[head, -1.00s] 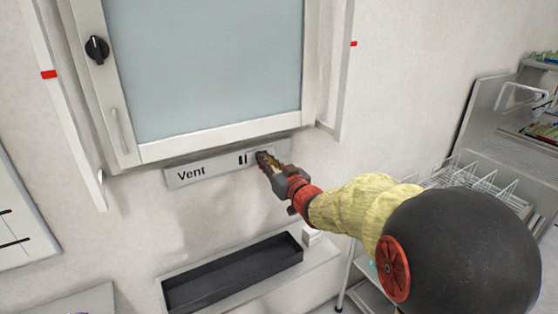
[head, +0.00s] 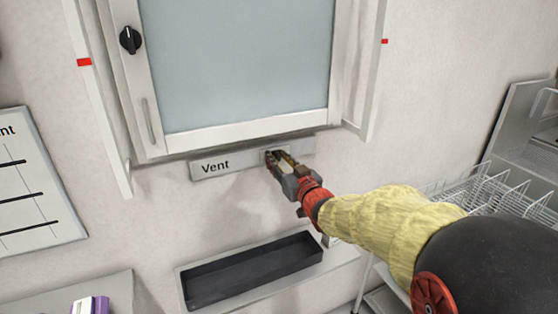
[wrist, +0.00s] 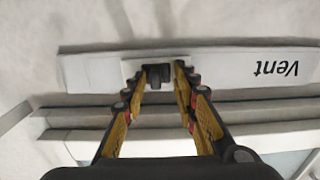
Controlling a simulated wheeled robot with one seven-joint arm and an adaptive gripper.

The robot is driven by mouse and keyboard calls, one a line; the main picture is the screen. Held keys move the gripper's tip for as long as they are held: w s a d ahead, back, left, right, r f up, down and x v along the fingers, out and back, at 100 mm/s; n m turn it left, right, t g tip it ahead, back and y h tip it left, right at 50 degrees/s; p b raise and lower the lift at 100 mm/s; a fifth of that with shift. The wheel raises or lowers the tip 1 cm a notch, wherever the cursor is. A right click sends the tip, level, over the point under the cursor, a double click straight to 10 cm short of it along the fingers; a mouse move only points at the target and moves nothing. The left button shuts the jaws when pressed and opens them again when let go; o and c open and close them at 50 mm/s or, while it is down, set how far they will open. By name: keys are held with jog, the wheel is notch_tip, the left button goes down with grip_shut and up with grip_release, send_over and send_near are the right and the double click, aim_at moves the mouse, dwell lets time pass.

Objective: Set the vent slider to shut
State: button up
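The vent panel (head: 210,167) is a pale strip lettered "Vent", under the wall cabinet. It shows upside down in the wrist view (wrist: 225,68). The slider knob (wrist: 157,76) is a small dark block on a lighter plate of the panel. My gripper (head: 279,156) is in front of the panel, right of the lettering, and hides the knob in the head view. In the wrist view my gripper's fingers (wrist: 160,78) stand one on each side of the knob. They are apart, with a small gap at the right finger; contact on the left is unclear.
The cabinet (head: 240,65) with a pale blue pane and black dial (head: 130,40) hangs just above the panel. A dark tray (head: 250,270) on a ledge lies below. A wire rack (head: 500,190) stands at right. The wall around the panel is clear.

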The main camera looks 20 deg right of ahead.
jog(key=shift+s, duration=0.1)
jog(key=s, duration=1.1)
jog(key=shift+s+d, duration=0.2)
jog(key=shift+s, duration=0.2)
